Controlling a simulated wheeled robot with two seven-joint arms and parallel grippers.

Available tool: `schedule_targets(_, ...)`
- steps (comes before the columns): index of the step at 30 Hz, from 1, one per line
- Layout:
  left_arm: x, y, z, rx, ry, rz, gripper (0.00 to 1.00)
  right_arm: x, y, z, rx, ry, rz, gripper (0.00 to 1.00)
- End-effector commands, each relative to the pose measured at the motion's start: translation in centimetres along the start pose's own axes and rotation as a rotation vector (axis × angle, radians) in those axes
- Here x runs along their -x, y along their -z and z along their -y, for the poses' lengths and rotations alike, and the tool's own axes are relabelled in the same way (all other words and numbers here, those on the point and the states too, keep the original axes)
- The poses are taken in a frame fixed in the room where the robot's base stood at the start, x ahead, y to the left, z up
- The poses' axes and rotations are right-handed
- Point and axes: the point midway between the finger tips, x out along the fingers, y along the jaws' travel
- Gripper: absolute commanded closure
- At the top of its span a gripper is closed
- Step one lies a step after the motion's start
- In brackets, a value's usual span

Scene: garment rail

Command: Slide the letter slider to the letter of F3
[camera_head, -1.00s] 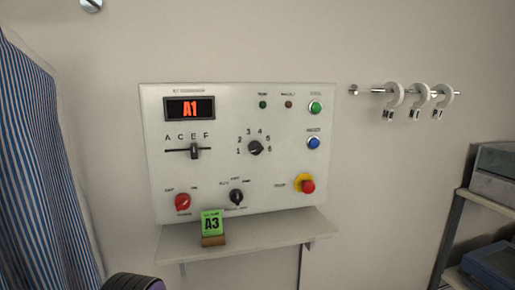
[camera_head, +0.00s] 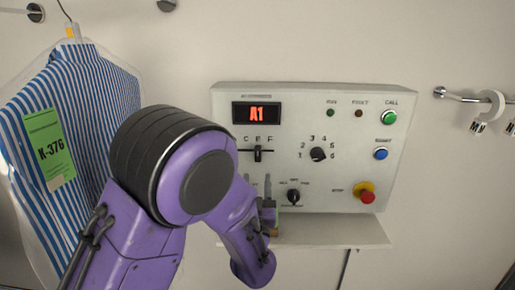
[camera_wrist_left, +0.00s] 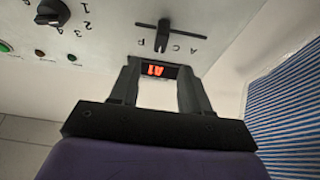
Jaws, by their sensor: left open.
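The letter slider (camera_head: 258,154) is a dark handle on a horizontal slot in the control panel (camera_head: 330,185). It stands under E; C and F show beside it, while A is hidden by my left arm. The slider also shows in the left wrist view (camera_wrist_left: 165,31), just beyond the fingertips. The display (camera_head: 256,113) reads A1 in red. My left gripper (camera_head: 261,186) is open and empty, below the slider in the head view. In the wrist view its spread fingers (camera_wrist_left: 157,66) frame the display (camera_wrist_left: 155,70). My right gripper is out of view.
The number dial (camera_head: 318,154), black selector (camera_head: 293,197), red stop button (camera_head: 367,197) and green button (camera_head: 388,117) are on the panel. A shelf (camera_head: 340,232) juts out below. A bagged striped shirt (camera_head: 95,90) with a green K-376 tag (camera_head: 50,150) hangs left.

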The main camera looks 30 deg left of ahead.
Motion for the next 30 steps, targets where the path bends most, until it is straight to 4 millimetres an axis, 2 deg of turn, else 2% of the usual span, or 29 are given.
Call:
schedule_targets(6, -5.1, 0.3, 0.2, 0.002, 0.004, 0.004, 0.53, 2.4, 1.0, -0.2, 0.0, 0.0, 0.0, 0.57)
schedule_targets(12, -8.5, 0.0, 0.2, 0.0, 0.002, 0.005, 0.53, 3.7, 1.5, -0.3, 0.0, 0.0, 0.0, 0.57)
schedule_targets(16, -9.3, -0.2, 0.2, -0.001, 0.001, 0.006, 0.53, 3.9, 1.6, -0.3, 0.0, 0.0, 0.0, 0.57)
schedule_targets(23, -9.3, -0.3, 0.1, -0.001, 0.0, 0.005, 0.53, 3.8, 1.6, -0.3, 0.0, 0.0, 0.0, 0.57)
schedule_targets(26, -9.3, -0.3, 0.1, -0.001, 0.0, 0.005, 0.82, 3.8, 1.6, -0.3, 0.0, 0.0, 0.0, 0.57)
schedule_targets(27, -9.3, -0.3, 0.1, -0.001, 0.0, 0.005, 0.95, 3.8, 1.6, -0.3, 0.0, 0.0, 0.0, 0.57)
schedule_targets(28, -9.3, -0.3, 0.1, -0.001, 0.0, 0.005, 1.0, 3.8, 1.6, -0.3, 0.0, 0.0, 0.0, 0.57)
schedule_targets(30, -9.3, -0.3, 0.1, -0.001, 0.0, 0.005, 1.0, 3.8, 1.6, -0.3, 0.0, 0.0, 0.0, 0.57)
